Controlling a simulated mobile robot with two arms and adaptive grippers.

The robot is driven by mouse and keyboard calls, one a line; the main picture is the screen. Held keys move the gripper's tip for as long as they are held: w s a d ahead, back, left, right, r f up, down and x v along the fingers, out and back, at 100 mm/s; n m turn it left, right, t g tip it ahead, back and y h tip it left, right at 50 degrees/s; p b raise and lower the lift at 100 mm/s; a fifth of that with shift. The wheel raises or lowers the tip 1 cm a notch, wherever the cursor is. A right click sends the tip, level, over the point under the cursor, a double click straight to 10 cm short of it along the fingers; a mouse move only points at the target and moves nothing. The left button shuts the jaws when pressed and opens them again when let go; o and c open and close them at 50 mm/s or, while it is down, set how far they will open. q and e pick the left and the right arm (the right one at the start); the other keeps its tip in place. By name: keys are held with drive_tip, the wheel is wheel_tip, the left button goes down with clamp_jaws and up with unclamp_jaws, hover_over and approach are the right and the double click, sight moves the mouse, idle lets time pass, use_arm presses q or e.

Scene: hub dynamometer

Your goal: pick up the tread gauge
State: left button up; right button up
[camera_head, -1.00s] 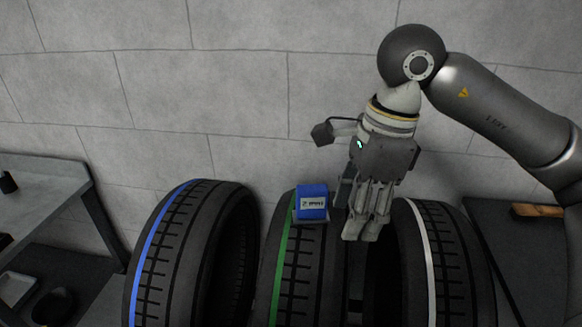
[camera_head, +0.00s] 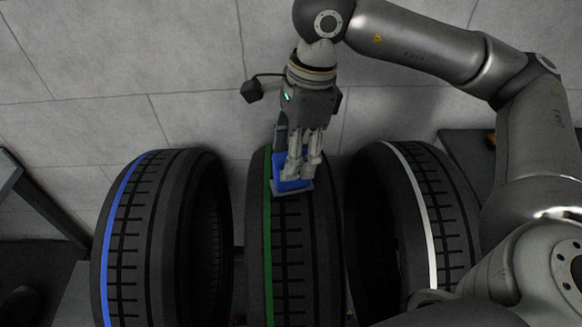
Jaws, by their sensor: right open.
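The tread gauge (camera_head: 281,185), a small blue block with a grey base, sits on top of the middle tire (camera_head: 300,255), the one with the green stripe. My right gripper (camera_head: 297,178) points down at the gauge with its fingers open. The fingers cover much of the gauge, mostly its right and upper part, and its label is hidden. I cannot tell whether the fingers touch it. My left gripper does not show.
A blue-striped tire (camera_head: 150,240) stands to the left and a white-striped tire (camera_head: 440,215) to the right, close by. A dark stand (camera_head: 35,205) is at the far left. My right arm crosses the right side.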

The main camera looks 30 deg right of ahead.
sight(279, 189)
drive_tip(key=f, duration=0.2)
drive_tip(key=a+f+p, duration=0.1)
drive_tip(key=f, duration=0.1)
drive_tip(key=shift+p, duration=0.3)
drive_tip(key=shift+f, duration=0.25)
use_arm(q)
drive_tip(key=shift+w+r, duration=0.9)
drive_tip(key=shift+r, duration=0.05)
use_arm(e)
drive_tip(key=shift+w, duration=0.1)
drive_tip(key=c, duration=0.4)
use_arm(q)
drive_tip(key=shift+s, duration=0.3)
use_arm(e)
clamp_jaws()
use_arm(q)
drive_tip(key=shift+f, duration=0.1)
